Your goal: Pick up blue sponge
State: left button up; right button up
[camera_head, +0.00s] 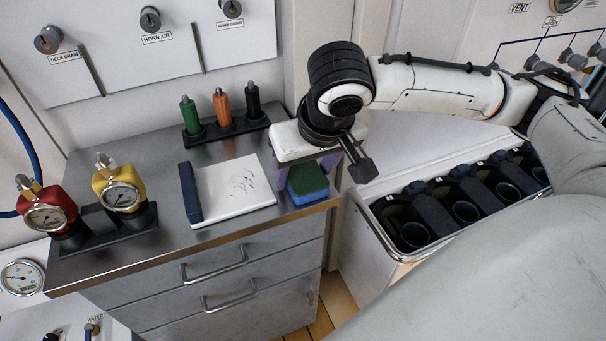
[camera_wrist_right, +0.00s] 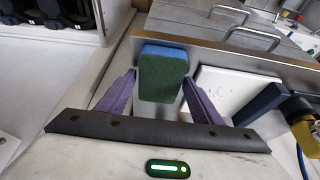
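The blue sponge (camera_head: 307,180) has a blue face and a green face and lies at the right front corner of the metal counter top (camera_head: 215,234). My right gripper (camera_head: 306,178) is above it, pointing down, with its purple fingers on either side of it. In the right wrist view, the sponge (camera_wrist_right: 163,74) sits between the two spread fingers of the gripper (camera_wrist_right: 160,85), with a gap visible on each side. My left gripper is not in view.
A white board with a blue edge (camera_head: 233,189) lies left of the sponge. Green, orange and black bottles (camera_head: 222,106) stand behind, and red and yellow gauges (camera_head: 122,190) stand at the left. A bin with dark cups (camera_head: 414,232) is at the right.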

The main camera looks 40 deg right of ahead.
aim_at(304, 173)
jog(key=c, duration=0.8)
jog(key=shift+r+b, duration=0.15)
jog(key=shift+b, duration=0.4)
jog(key=shift+r+p, duration=1.15)
jog(key=shift+r, duration=3.95)
